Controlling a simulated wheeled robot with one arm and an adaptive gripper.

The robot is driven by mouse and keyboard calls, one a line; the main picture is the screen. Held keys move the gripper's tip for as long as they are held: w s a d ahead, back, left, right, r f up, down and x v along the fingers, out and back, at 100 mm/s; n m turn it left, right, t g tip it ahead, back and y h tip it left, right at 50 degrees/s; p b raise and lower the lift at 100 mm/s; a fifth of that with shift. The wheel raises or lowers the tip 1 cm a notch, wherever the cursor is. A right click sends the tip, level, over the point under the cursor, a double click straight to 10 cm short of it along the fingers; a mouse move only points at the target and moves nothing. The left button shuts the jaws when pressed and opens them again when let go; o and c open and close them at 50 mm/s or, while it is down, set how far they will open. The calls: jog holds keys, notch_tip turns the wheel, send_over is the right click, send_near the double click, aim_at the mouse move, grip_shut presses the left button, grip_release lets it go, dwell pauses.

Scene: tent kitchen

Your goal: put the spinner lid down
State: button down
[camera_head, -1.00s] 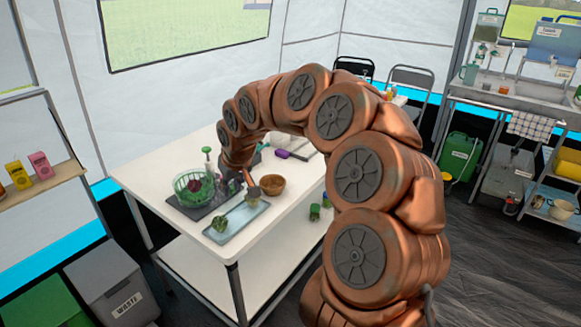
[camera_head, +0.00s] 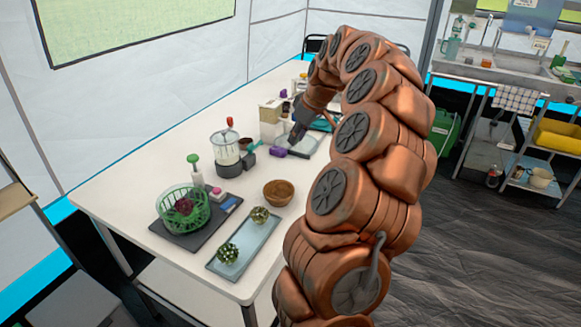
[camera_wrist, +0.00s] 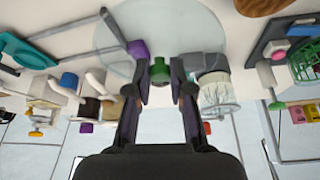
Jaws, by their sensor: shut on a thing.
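The spinner lid is a clear round disc (camera_wrist: 165,22) with a green knob (camera_wrist: 159,70) in the wrist view. My gripper (camera_wrist: 159,95) is shut on the knob, with one finger on each side. In the head view my gripper (camera_head: 296,138) is low over the table's far part, right of the white blender-like appliance (camera_head: 225,147). The lid is hard to make out there, and I cannot tell whether it touches the tabletop. The green spinner basket (camera_head: 183,211) stands uncovered on a dark board (camera_head: 209,233), with a dark red vegetable inside.
A purple-handled thing (camera_head: 279,152) lies close to my gripper, and a teal board (camera_wrist: 25,50) is nearby. A wooden bowl (camera_head: 278,193) and a tray (camera_head: 216,265) with two green vegetables stand nearer. The table's (camera_head: 165,277) front left corner is bare.

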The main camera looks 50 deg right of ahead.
jog(key=shift+f, duration=4.65)
jog(key=shift+f, duration=0.1)
jog(key=shift+f, duration=0.15)
jog(key=c, duration=1)
grip_release()
jog(key=shift+c, duration=0.2)
